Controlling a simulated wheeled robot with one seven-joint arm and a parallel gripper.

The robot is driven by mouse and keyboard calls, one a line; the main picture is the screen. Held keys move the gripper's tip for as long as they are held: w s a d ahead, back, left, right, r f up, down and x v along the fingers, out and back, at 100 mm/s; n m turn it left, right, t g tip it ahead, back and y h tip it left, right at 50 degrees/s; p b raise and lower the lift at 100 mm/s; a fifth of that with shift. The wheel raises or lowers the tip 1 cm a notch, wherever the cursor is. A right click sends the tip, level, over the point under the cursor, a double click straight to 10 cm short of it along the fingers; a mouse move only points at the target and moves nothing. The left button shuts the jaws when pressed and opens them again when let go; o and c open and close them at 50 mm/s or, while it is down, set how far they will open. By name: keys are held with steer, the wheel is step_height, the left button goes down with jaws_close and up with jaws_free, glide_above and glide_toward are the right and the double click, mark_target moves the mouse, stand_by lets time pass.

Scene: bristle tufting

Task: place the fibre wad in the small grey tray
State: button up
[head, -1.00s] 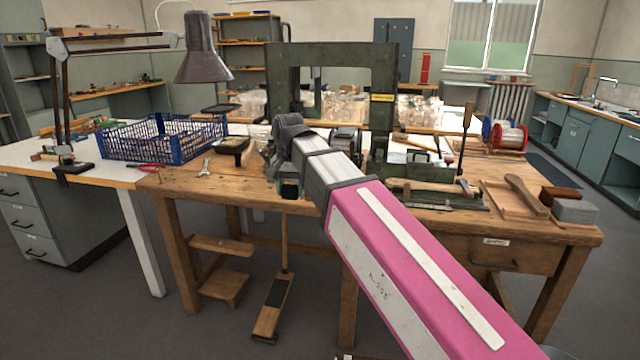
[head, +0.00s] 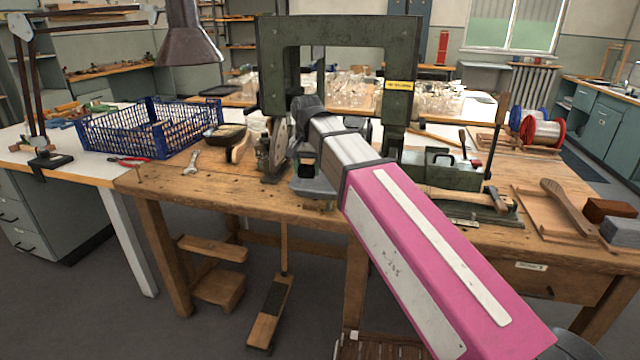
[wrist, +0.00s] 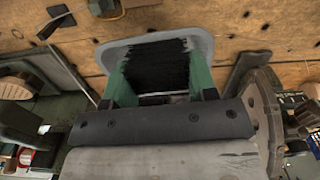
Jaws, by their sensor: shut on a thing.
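The fibre wad (wrist: 157,65) is a black, bristly block between the two green fingers of my gripper (wrist: 158,78) in the wrist view. My gripper is shut on it. The small grey tray (wrist: 205,44) lies directly behind the wad in the wrist view, its rounded rim showing around the wad's far end. I cannot tell whether the wad touches the tray floor. In the head view my gripper (head: 308,163) is low over the grey tray (head: 318,187) near the bench's front edge, and the wad is hidden.
A dark green press frame (head: 270,70) stands behind my arm. A wheel-like device (head: 276,148) is close left of my gripper. A green metal box (head: 440,172) is to the right. A wrench (head: 191,162) and blue crate (head: 150,128) are left. The front-left bench top is fairly clear.

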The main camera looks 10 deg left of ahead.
glide_above(319, 189)
step_height(319, 189, down, 5)
steer(key=shift+s+r, duration=0.1)
steer(key=shift+s, duration=0.05)
steer(key=shift+f, duration=2.05)
steer(key=shift+f, duration=0.15)
steer(key=o, duration=0.9)
step_height(319, 189, up, 12)
steer(key=shift+r, duration=0.2)
